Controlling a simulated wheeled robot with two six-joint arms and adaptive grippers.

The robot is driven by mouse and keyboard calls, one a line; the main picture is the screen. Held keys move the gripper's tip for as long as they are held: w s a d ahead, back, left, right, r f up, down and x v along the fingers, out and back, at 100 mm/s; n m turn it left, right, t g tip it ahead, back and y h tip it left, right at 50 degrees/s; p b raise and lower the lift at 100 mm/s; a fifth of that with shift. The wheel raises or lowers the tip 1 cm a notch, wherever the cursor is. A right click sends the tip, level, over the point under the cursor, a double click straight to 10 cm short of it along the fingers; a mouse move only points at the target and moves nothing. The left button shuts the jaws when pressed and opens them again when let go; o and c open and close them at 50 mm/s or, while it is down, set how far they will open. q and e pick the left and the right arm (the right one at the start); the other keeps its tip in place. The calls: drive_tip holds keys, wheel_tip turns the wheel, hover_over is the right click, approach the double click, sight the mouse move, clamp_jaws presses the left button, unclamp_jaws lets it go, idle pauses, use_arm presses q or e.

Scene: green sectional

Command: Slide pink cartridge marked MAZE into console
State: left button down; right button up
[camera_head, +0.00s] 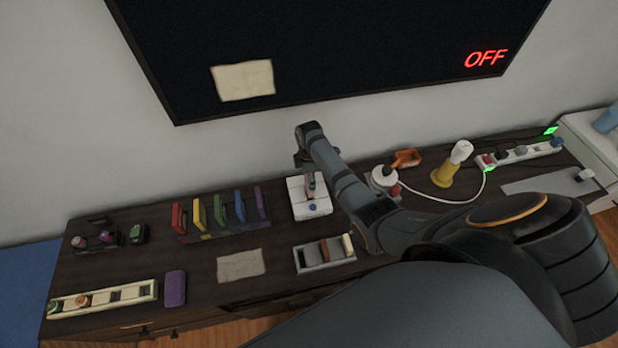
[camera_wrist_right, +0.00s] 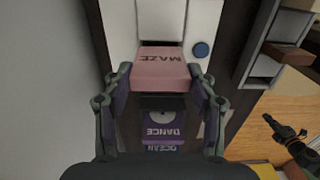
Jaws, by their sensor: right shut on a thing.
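The pink cartridge marked MAZE (camera_wrist_right: 160,70) is held between the fingers of my right gripper (camera_wrist_right: 160,82), which is shut on it. The white console (camera_head: 297,196) stands on the dark cabinet, with a blue button (camera_wrist_right: 201,50) on it. In the right wrist view the cartridge's far edge lies at the console's front, between its white parts; I cannot tell how far in it is. In the head view my right gripper (camera_head: 310,180) is over the console and mostly hides the cartridge.
A rack with red, yellow, green, blue and purple cartridges (camera_head: 220,212) stands left of the console. A grey tray (camera_head: 325,267) with blocks is in front. A white charger (camera_head: 384,178) and a yellow item (camera_head: 445,174) stand right. The screen (camera_head: 330,50) reads OFF.

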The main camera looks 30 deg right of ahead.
idle(0.4)
drive_tip(key=shift+p, duration=0.5)
drive_tip(key=shift+f+b, duration=1.95)
drive_tip(key=shift+f, duration=0.6)
drive_tip(key=o, duration=1.2)
